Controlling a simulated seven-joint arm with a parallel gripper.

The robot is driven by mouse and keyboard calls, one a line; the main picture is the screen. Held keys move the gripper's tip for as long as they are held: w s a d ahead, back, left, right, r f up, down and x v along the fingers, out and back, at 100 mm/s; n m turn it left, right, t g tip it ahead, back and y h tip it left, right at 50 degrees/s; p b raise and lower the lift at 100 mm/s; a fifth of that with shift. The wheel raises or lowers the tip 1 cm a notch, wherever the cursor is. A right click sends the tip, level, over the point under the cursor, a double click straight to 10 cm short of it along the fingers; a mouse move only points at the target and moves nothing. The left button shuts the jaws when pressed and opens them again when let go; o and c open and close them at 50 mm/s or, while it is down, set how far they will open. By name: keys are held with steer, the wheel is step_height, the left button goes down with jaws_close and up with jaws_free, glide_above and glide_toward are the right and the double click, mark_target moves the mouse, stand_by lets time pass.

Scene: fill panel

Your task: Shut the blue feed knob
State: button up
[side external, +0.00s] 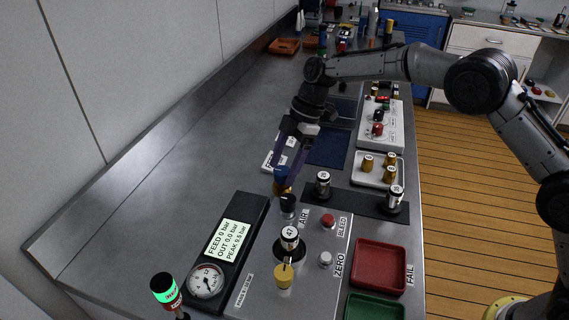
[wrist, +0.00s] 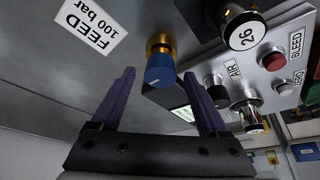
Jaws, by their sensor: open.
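The blue feed knob (wrist: 160,70) sits on a brass fitting (wrist: 160,42) near the FEED 100 bar label (wrist: 90,28). In the side view the blue knob (side external: 281,172) is partly hidden by my gripper (side external: 284,160). My gripper (wrist: 159,74) is open, with its purple fingers pointing at the knob. In the wrist view the knob appears in the gap between the fingertips, nearer the right one. I cannot tell whether the fingers reach around it, and no contact is clear.
A panel (side external: 315,270) with AIR, BLEED and ZERO controls stands close by. The display (side external: 229,239) reads FEED 0 bar, OUT 0.0 bar, PEAK 9.5 bar. A green-lit lamp (side external: 165,288) and a red FAIL tray (side external: 379,267) are near the front. Bench left of the knob is clear.

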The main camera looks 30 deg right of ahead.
steer(key=v, duration=1.3)
steer(key=shift+d+r, duration=0.2)
steer(key=shift+r, duration=0.1)
